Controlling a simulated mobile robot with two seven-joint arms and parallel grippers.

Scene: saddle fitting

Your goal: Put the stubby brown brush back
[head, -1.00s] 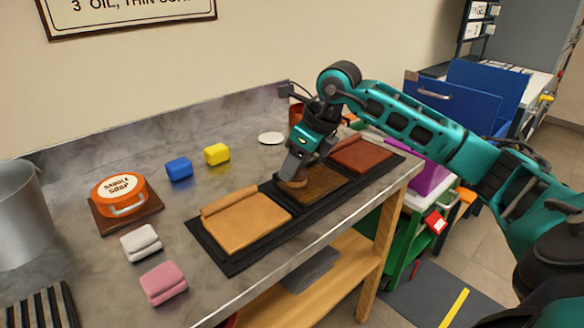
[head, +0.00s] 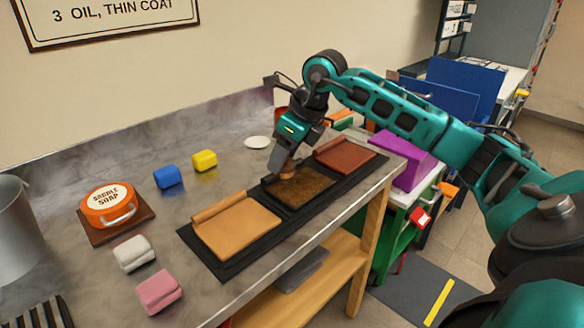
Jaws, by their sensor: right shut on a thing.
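My right gripper (head: 282,161) reaches down over the middle of the bench and is shut on the stubby brown brush (head: 289,169), of which only a small tan-brown part shows below the fingers. The brush is at the back left edge of the middle leather panel (head: 305,187), which is dark brown and mottled. I cannot tell whether it touches the panel. My left gripper is not in view.
A black mat (head: 222,268) also holds a tan panel (head: 240,230) and a red-brown panel (head: 345,155). Left are an orange saddle soap tin (head: 108,203) and blue, yellow, white and pink blocks. A white disc (head: 258,142) lies behind.

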